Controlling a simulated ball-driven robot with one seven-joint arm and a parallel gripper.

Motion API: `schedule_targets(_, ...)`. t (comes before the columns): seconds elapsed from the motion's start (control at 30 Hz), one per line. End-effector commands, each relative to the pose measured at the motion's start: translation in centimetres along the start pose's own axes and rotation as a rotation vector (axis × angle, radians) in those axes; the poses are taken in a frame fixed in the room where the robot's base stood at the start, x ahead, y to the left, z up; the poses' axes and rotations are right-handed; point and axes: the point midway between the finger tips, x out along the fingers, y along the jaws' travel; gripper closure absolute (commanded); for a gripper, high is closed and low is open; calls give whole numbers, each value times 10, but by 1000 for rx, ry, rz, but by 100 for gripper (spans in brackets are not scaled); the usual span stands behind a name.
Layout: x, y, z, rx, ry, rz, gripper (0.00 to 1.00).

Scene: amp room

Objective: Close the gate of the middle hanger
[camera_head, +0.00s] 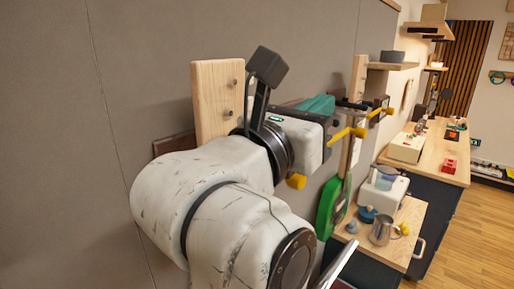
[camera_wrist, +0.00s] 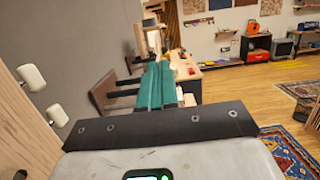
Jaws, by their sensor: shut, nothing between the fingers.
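In the head view, my gripper (camera_head: 320,104) has teal fingers and reaches along the grey wall from left to right. In the wrist view its fingers (camera_wrist: 157,88) lie together, shut and empty. Beside them, a hanger with a brown wooden plate (camera_wrist: 104,91) and dark prongs sticks out from the wall. The fingers overlap its prongs in the picture; I cannot tell if they touch. In the head view, yellow-ended parts (camera_head: 346,134) show just right of my gripper, another (camera_head: 296,181) shows below it. Which belong to the middle hanger, and its gate's position, are unclear; my arm hides much.
A light wooden board (camera_head: 218,100) stands on the wall behind my arm, and another board (camera_head: 358,78) is farther along. A green instrument (camera_head: 333,205) hangs below. A cabinet top (camera_head: 411,217) with a metal jug (camera_head: 381,231) is at right. The floor beyond is open.

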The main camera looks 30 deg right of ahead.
Motion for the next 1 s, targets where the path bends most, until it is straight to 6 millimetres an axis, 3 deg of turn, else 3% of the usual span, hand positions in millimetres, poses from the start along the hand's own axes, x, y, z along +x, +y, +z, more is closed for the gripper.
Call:
schedule_targets(0.6,-87,0,-2,1,2,-1,100)
schedule_targets(1.0,-98,0,0,0,2,-4,100)
